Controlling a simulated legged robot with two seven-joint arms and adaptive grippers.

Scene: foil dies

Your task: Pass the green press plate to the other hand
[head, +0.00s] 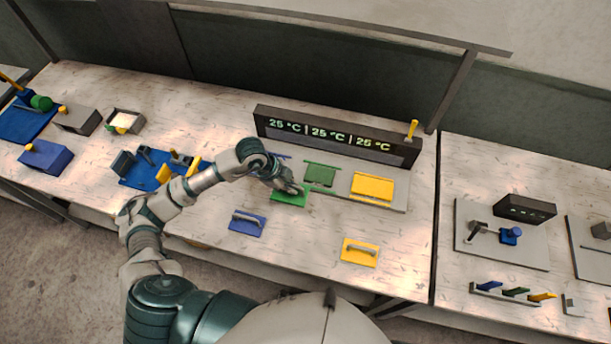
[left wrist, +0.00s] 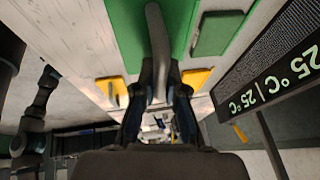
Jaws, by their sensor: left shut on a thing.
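The green press plate (head: 287,200) is a flat green plate with a grey bar handle, in front of the display unit in the head view. My left gripper (head: 293,188) is over it, shut on its handle. In the left wrist view the plate (left wrist: 128,32) fills the top, and its grey handle (left wrist: 158,45) lies between my left fingers (left wrist: 160,90). I cannot tell whether the plate touches the table.
A blue plate (head: 247,223) and a yellow plate (head: 360,252), both with handles, lie nearer the table's front edge. Behind are a green die (head: 320,175), a yellow die (head: 372,187) and the display (head: 335,138). The table between the blue and yellow plates is clear.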

